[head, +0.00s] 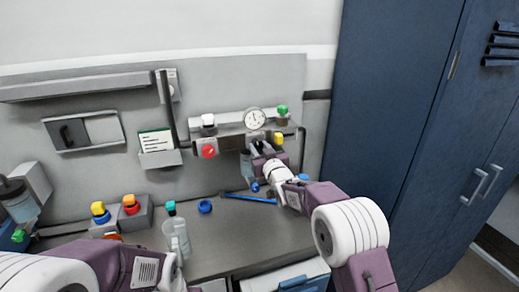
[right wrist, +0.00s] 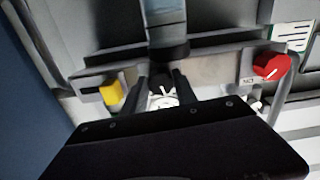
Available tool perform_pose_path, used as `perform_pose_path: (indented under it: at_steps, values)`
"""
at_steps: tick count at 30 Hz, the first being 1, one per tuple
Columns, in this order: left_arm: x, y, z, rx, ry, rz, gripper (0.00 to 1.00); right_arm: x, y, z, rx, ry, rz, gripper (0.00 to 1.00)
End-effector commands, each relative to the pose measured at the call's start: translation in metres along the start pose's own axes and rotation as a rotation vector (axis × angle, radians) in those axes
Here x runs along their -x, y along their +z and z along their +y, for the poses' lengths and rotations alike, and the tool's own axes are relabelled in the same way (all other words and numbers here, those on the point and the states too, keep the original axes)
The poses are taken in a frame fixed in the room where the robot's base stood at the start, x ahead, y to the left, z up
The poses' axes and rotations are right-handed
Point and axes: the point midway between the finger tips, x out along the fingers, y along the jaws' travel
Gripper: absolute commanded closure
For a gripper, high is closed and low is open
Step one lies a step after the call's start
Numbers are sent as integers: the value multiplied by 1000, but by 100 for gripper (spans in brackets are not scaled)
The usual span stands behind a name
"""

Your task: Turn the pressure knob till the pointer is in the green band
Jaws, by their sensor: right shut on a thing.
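My right gripper (head: 262,149) is at the wall unit just below the round white gauge (head: 255,118). In the right wrist view its two dark fingers (right wrist: 161,86) are shut on the pressure knob, which is mostly hidden between them. Part of the gauge dial (right wrist: 163,99) shows just beyond the fingers, partly covered by the gripper body. The pointer and the green band are too small or covered to read. My left arm comes in at the lower left of the head view; its fingers do not show.
A red knob (head: 208,151) is left of my right gripper and a yellow part (head: 278,138) close to its right. A green-topped part (head: 282,110) is above. A blue pen (head: 248,198), a blue ring (head: 205,206) and a clear bottle (head: 176,236) are on the bench.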

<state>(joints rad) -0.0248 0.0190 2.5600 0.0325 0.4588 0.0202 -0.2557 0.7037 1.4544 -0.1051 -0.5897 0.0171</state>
Motion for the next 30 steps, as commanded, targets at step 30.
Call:
perform_pose_path:
  at_steps: [30]
  values:
    - [-30,3,-1,0,0,0,64,0,0,-2,-828,0,0,100]
